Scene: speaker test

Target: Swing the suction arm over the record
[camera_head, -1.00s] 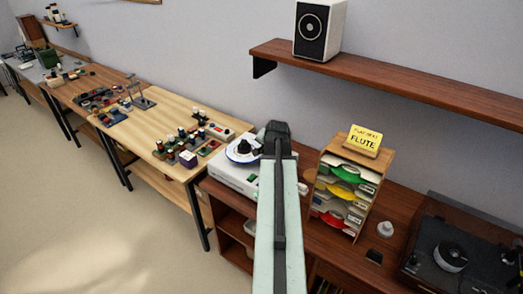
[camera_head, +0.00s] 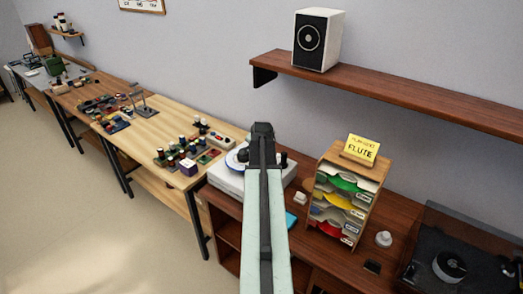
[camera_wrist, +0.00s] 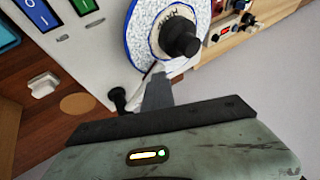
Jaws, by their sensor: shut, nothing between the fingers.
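The record (camera_head: 232,160) is a pale disc with a blue rim on the white machine (camera_head: 226,180), partly hidden by my arm in the head view. In the wrist view the record (camera_wrist: 143,35) is speckled white, with a black knob (camera_wrist: 182,38) at its centre. A thin pale bar (camera_wrist: 150,76), possibly the suction arm, shows by the record's edge near a small black knob (camera_wrist: 118,97). My gripper (camera_wrist: 158,90) is shut and empty, its dark tip close to the bar and record edge; whether it touches is unclear. In the head view my gripper (camera_head: 262,128) covers part of the machine.
A rack of coloured sleeves (camera_head: 342,200) with a yellow FLUTE sign (camera_head: 362,147) stands right of the machine. A turntable (camera_head: 460,255) is farther right. A workbench (camera_head: 150,135) with small parts is left. A shelf with a speaker (camera_head: 318,40) hangs above.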

